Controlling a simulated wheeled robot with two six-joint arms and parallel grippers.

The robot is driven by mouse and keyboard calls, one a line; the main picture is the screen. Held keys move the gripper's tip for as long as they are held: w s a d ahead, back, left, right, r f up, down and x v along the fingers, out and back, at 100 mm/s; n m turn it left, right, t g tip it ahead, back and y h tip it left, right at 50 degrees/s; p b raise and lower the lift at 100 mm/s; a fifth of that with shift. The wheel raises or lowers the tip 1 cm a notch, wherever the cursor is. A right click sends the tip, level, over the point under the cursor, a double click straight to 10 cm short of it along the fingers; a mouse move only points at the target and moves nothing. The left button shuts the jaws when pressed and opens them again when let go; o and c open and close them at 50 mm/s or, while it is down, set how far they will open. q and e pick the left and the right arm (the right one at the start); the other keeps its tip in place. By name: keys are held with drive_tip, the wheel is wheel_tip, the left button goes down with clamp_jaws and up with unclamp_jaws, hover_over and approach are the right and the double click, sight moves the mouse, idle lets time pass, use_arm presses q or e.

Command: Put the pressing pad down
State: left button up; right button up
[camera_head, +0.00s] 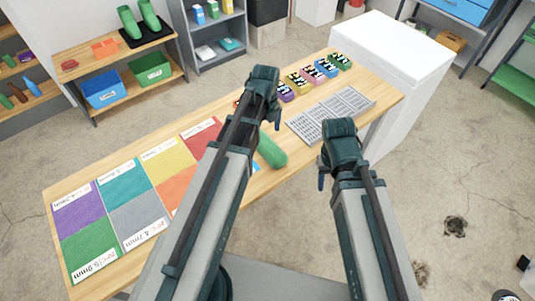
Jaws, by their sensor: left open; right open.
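A green, rounded, elongated object (271,151) is on or just above the wooden table, beside my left arm; it may be the pressing pad, but I cannot tell for sure. My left arm hides part of it. My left gripper (268,100) is over the middle of the table, beyond the green object, open; its fingers are mostly hidden. My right gripper (325,165) is open at the table's near edge, to the right of the green object and apart from it.
The wooden table (258,184) carries coloured sheets (121,187) at left, a grey slotted tray (331,116) at right and several small coloured boxes (314,74) behind. A white cabinet (390,50) stands at the right end. Shelves with a blue bin (103,92) stand behind.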

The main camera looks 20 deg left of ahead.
sight(267, 144)
use_arm(q)
drive_tip(key=shift+f+b, duration=0.65)
drive_tip(key=shift+f, duration=0.55)
use_arm(e)
drive_tip(key=shift+f, duration=1.15)
drive_tip(key=shift+f, duration=0.1)
use_arm(q)
drive_tip(key=f+b, duration=0.5)
drive_tip(key=shift+d+f, duration=0.15)
drive_tip(key=shift+d, duration=0.1)
use_arm(e)
wheel_tip(267, 144, down, 5)
drive_tip(key=shift+f, duration=0.1)
use_arm(q)
clamp_jaws()
use_arm(e)
drive_tip(key=shift+r, duration=0.2)
use_arm(q)
wheel_tip(267, 144, up, 10)
drive_tip(key=p, duration=1)
use_arm(e)
wheel_tip(267, 144, up, 10)
